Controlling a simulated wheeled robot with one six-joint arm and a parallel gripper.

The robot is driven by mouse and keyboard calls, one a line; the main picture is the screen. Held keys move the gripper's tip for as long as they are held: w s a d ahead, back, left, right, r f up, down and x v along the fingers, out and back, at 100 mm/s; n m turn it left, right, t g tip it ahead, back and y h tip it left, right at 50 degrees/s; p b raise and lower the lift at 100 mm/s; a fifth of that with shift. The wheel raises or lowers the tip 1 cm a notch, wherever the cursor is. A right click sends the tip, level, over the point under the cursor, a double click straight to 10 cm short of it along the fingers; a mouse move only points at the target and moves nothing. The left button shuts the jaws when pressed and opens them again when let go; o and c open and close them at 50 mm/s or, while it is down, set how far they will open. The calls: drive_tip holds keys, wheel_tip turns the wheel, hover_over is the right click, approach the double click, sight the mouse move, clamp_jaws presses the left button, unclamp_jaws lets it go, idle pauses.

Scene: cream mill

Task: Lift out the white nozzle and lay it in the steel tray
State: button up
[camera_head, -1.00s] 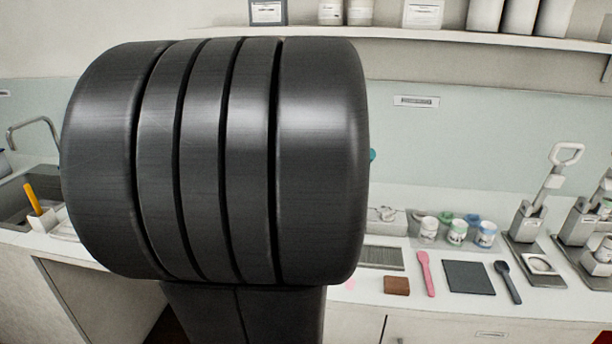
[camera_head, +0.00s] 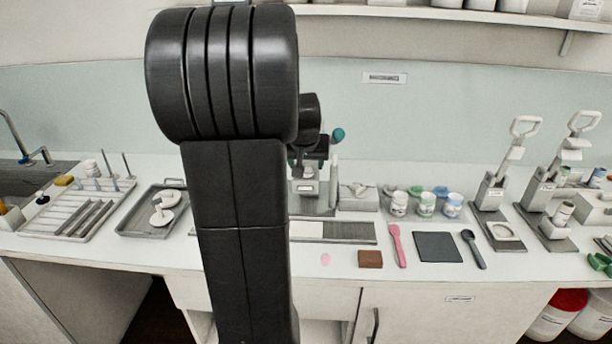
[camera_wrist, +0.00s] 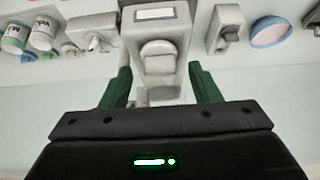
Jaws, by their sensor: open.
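My gripper (camera_wrist: 161,88) is open, its two green fingers apart in the wrist view. In the head view my gripper (camera_head: 312,158) is mostly hidden behind my arm. A grey machine (camera_wrist: 148,15) stands in front of the fingers, with a pale, rounded part (camera_wrist: 158,55) projecting between them. This part may be the white nozzle; I cannot tell for sure. The fingers are apart from it on both sides. The machine (camera_head: 312,197) is partly hidden in the head view. The steel tray (camera_head: 128,227) lies on the counter left of my arm and holds white round parts (camera_head: 163,212).
A white rack (camera_head: 60,225) with rods stands left of the tray, beside the sink. Jars (camera_head: 425,204), a pink spatula (camera_head: 398,246), a brown block (camera_head: 370,259), a dark mat (camera_head: 437,247) and lever presses (camera_head: 492,190) stand to the right. A shelf (camera_head: 440,14) runs above.

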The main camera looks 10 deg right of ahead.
drive_tip(key=shift+w+f, duration=0.1)
drive_tip(key=shift+f, duration=0.15)
drive_tip(key=shift+c, duration=0.5)
clamp_jaws()
wheel_tip(320, 180, up, 10)
wheel_tip(320, 180, up, 7)
drive_tip(key=p, duration=0.5)
hover_over(306, 174)
